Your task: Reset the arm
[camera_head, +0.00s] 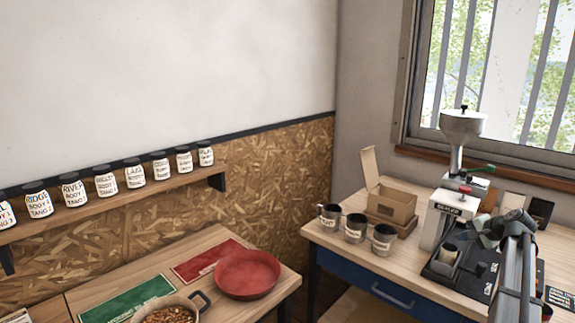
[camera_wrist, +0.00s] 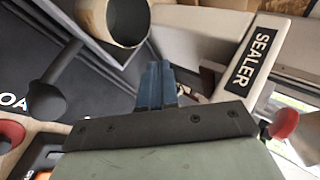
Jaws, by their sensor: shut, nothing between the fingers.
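My gripper (camera_wrist: 156,82) shows in the wrist view, its two blue-grey fingers together with nothing between them. A white machine labelled SEALER (camera_wrist: 256,58) is beside and beyond it on the right, with a red knob (camera_wrist: 285,122) low at the right edge. A pale cylinder with a dark opening (camera_wrist: 115,22) is above and to the left of the fingertips. In the head view my arm reaches in from the lower right, in front of the white machine (camera_head: 447,208). The fingertips are hard to make out there.
The right table (camera_head: 330,240) holds three metal cups (camera_head: 355,228), an open cardboard box (camera_head: 392,200) and a machine with a white funnel (camera_head: 463,125). The left table has a red bowl (camera_head: 247,272) and a pan of beans (camera_head: 165,315). Labelled jars (camera_head: 135,172) line the wall shelf (camera_head: 120,198).

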